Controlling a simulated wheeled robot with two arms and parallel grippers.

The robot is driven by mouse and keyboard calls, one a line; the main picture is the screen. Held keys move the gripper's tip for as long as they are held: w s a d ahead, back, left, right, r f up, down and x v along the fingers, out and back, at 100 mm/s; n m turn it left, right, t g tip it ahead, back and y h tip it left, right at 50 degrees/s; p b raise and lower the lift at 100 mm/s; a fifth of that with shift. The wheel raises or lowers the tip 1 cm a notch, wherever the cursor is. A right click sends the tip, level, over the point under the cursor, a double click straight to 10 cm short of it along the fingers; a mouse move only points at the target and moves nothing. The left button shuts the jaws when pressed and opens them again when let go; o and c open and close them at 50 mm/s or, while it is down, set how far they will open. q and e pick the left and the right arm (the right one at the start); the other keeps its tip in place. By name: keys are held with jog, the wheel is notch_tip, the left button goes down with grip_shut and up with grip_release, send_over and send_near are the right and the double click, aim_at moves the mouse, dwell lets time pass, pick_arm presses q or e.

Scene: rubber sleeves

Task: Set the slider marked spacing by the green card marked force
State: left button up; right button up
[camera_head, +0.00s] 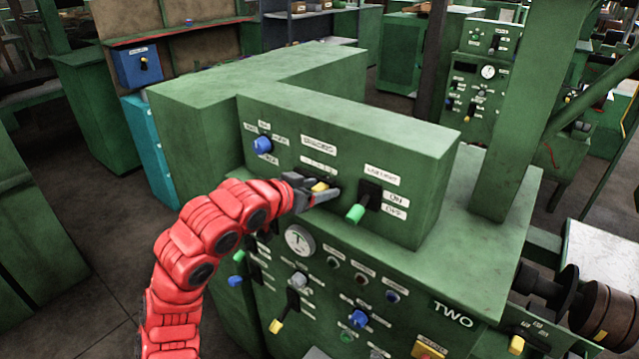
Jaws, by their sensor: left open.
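The label that seems to read spacing (318,143) is on the front of the upper green box. Below it is a small yellow knob (319,186), likely the slider's handle, with a small white scale label above it. My left gripper (322,191), on the red arm, is at this knob with its jaws open. The knob shows between or just behind the fingers; I cannot tell whether they touch it. The gripper hides most of the slider's track. I cannot make out a green card marked force. My right gripper is not in view.
Right of the gripper is a switch with a green handle (356,213), close by. A blue knob (263,145) is to the left. The lower panel has a gauge (299,240), a yellow-tipped lever (277,325) and several knobs. A green post (530,100) stands at the right.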

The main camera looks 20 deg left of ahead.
pick_arm(q)
jog(key=shift+w+f, duration=0.1)
jog(key=shift+w, duration=0.1)
grip_shut()
dwell(0.3)
dwell(1.1)
